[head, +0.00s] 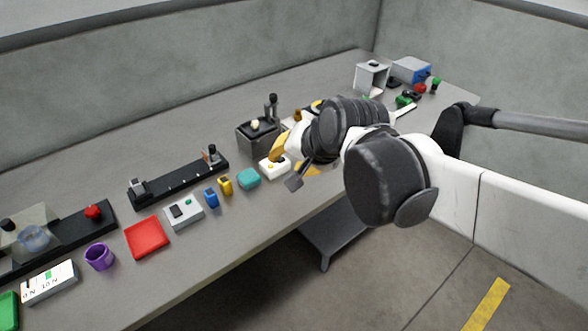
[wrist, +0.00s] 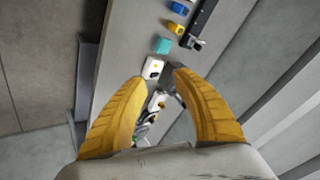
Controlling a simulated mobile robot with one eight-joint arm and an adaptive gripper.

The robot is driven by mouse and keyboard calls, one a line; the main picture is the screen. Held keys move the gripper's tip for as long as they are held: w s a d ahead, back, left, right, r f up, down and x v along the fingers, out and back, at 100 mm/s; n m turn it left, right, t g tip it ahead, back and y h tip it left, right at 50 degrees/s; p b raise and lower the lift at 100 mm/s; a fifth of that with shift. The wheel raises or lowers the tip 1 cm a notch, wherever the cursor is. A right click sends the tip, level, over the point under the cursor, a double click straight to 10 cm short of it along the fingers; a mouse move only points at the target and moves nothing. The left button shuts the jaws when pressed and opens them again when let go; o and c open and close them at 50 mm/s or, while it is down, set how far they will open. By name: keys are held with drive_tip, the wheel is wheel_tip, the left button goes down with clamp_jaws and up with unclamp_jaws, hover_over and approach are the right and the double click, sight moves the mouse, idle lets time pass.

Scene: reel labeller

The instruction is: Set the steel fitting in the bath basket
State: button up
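My gripper (head: 292,162) reaches over the bench, its yellow fingers pointing down near a white button box (head: 270,168). In the wrist view the fingers (wrist: 159,75) are spread apart, with the white button box (wrist: 153,68) showing in the gap and nothing visibly held. A grey metal box (head: 256,142) with a black top, a dark upright post and a pale knob stands just left of and behind the gripper; it looks like the bath. I cannot make out its basket. I cannot pick out the steel fitting for certain; my arm hides part of the bench.
A teal block (head: 248,178), yellow block (head: 225,184), blue block (head: 210,197), grey control box (head: 184,212), red tray (head: 147,238) and purple cup (head: 99,257) line the front. A black rail (head: 178,183) lies behind. A white housing (head: 371,76) stands far right.

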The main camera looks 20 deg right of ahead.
drive_tip(key=s+d+f+n+g+h, duration=0.1)
drive_tip(key=s+d+f+n, duration=0.1)
drive_tip(key=s+n, duration=0.5)
drive_tip(key=s+f, duration=0.1)
drive_tip(key=s, duration=0.3)
drive_tip(key=shift+s+f+n+h, duration=0.2)
drive_tip(key=shift+n+h, duration=0.2)
